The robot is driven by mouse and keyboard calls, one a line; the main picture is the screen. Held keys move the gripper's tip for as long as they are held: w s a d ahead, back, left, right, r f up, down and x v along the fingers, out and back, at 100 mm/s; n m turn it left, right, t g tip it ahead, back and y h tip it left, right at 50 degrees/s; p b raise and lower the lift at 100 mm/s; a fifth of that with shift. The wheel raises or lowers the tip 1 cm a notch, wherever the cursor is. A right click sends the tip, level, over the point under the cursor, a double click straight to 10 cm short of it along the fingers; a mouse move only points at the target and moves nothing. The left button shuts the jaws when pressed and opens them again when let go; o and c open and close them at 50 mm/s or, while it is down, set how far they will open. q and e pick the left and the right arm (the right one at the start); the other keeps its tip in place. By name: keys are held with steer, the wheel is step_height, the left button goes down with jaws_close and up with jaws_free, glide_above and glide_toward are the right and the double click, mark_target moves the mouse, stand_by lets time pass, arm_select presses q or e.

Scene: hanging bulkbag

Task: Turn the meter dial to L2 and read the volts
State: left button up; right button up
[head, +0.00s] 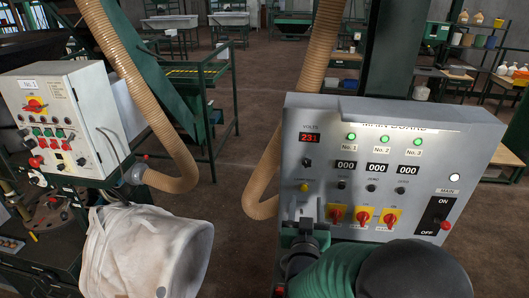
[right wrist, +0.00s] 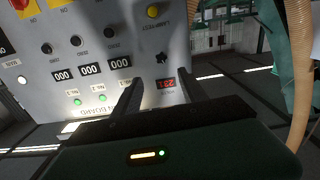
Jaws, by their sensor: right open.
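The main board (head: 375,130) is a grey panel at the right of the head view. Its VOLTS display (head: 310,137) shows 231 in red. The small black meter dial (head: 308,163) sits just below it; its setting is too small to read. In the right wrist view, turned upside down, the display (right wrist: 166,83) and the dial (right wrist: 161,58) appear between and beyond the fingers. My right gripper (head: 304,228) is in front of the panel's lower left, open and empty, apart from the dial. It also shows in the right wrist view (right wrist: 159,77). My left gripper is not in view.
The board also carries a yellow button (head: 304,187), several red rotary switches on yellow plates (head: 362,216) and a black main ON/OFF switch (head: 434,216). A tan hose (head: 290,120) hangs beside its left edge. A white bag (head: 145,250) and another control box (head: 65,115) stand left.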

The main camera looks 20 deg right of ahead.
steer(key=p, duration=0.4)
glide_toward(307, 164)
steer(key=w, duration=0.2)
steer(key=x, duration=0.2)
steer(key=p+x, duration=0.1)
steer(key=x, duration=0.1)
steer(key=d+x, duration=0.1)
steer(key=x, duration=0.2)
steer(key=shift+s+d+f+p, duration=0.15)
steer(key=shift+s+p, duration=0.2)
steer(key=shift+a, duration=0.25)
steer(key=shift+a, duration=0.15)
steer(key=c, duration=0.5)
jaws_close()
